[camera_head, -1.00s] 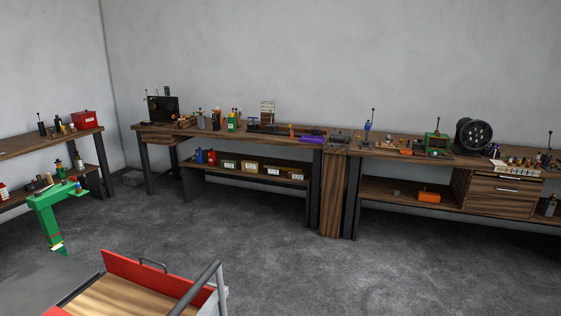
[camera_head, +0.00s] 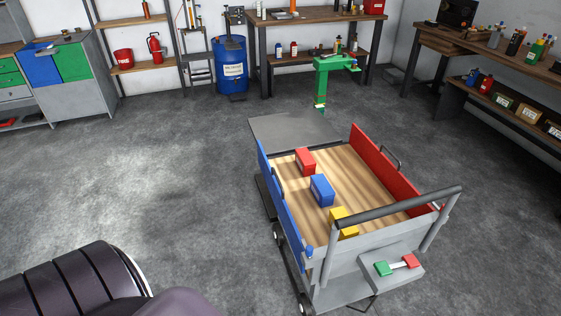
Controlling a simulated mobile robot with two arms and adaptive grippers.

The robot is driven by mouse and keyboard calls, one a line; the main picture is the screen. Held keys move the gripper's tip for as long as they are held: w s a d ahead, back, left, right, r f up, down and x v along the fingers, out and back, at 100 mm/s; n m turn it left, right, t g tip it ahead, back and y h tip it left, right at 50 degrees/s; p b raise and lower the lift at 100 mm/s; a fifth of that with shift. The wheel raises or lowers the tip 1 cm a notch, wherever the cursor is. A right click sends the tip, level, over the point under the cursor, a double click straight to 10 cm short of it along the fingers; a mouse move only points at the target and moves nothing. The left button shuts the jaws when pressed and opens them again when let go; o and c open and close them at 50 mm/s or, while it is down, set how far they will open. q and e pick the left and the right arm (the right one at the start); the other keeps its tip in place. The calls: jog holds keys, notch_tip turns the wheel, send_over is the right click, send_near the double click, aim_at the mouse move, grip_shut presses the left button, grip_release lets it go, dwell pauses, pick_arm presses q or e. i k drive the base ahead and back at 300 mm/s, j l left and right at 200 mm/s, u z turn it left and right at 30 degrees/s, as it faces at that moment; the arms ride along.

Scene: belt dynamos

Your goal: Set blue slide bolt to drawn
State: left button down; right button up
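I cannot clearly make out a blue slide bolt. A small blue piece (camera_head: 309,252) sits at the near left corner of the cart (camera_head: 345,265), by the end of its blue side panel (camera_head: 284,215); it is too small to tell whether it is a bolt or how it is set. A grey cabinet (camera_head: 80,93) at the far left has a blue panel (camera_head: 41,68) and a green panel (camera_head: 72,60), with a small grey item on top. Neither of my grippers is in view.
The cart's wooden bed holds a red block (camera_head: 305,161), a blue block (camera_head: 322,190) and a yellow block (camera_head: 344,222). A dark handlebar (camera_head: 400,207) crosses its near end. A blue barrel (camera_head: 230,68) and a green stand (camera_head: 321,82) are behind. Floor left of the cart is clear.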

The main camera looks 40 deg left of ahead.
aim_at(309, 249)
jog(key=j+u, duration=0.1)
jog(key=u, duration=0.8)
jog(key=i+l, duration=0.1)
jog(key=l, duration=0.25)
jog(key=i+l, duration=0.15)
jog(key=l, duration=0.25)
jog(key=i+l, duration=0.1)
jog(key=l, duration=0.25)
jog(key=u, duration=1.5)
